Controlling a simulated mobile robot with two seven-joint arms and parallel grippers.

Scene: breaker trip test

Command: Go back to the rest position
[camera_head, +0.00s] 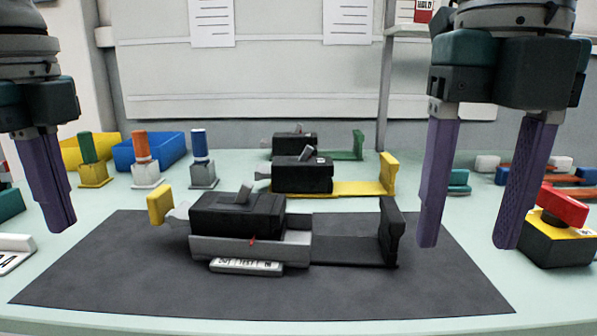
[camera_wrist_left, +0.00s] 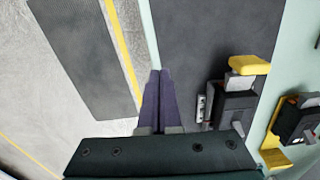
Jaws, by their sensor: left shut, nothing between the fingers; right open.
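My left gripper (camera_head: 52,205) is shut and empty at the left of the head view, above the left edge of the dark mat. It also shows in the left wrist view (camera_wrist_left: 155,75), its purple fingers together. My right gripper (camera_head: 467,245) is open and empty at the right, its two purple fingers wide apart above the mat's right side. A black breaker (camera_head: 237,215) sits in a grey holder (camera_head: 297,247) on the dark mat (camera_head: 130,280), between and apart from both grippers. A yellow-ended piece (camera_head: 159,204) is at its left end.
Two more breakers stand behind, one on a yellow fixture (camera_head: 350,188), one by a green fixture (camera_head: 345,153). Green, orange and blue-handled pieces (camera_head: 142,146) stand back left before yellow and blue bins (camera_head: 160,150). A red-topped yellow and black box (camera_head: 555,245) is at right.

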